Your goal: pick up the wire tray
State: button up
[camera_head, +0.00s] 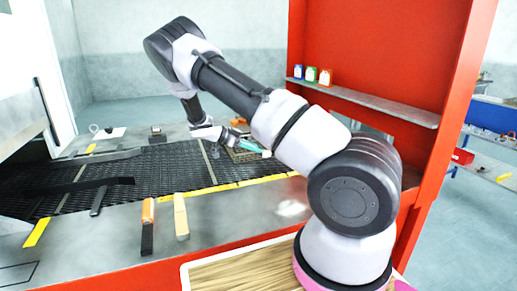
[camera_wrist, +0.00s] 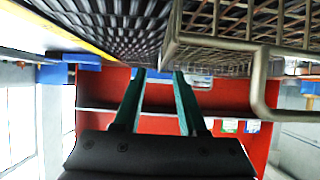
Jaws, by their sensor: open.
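The wire tray (camera_head: 242,156) is a small brownish mesh tray on the dark mesh belt (camera_head: 150,165), at the belt's right end in the head view and partly hidden by my gripper. In the wrist view the wire tray (camera_wrist: 258,92) fills the upper right, with its thick wire frame and mesh close to the camera. My gripper (camera_head: 262,151) is beside and over the tray in the head view. In the wrist view the two green fingers of my gripper (camera_wrist: 160,72) are apart with nothing between them. The fingertips lie close to the tray's left side there; contact cannot be told.
An orange-and-black tool (camera_head: 148,225) and a cream block (camera_head: 181,216) lie on the belt's front ledge. A red frame with a shelf (camera_head: 365,102) holding small boxes stands at the right. A dark bar (camera_head: 85,185) crosses the belt's left part.

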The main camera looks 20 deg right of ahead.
jog(key=x, duration=0.7)
jog(key=shift+w, duration=0.2)
grip_shut()
jog(key=shift+r, duration=0.1)
dwell(1.1)
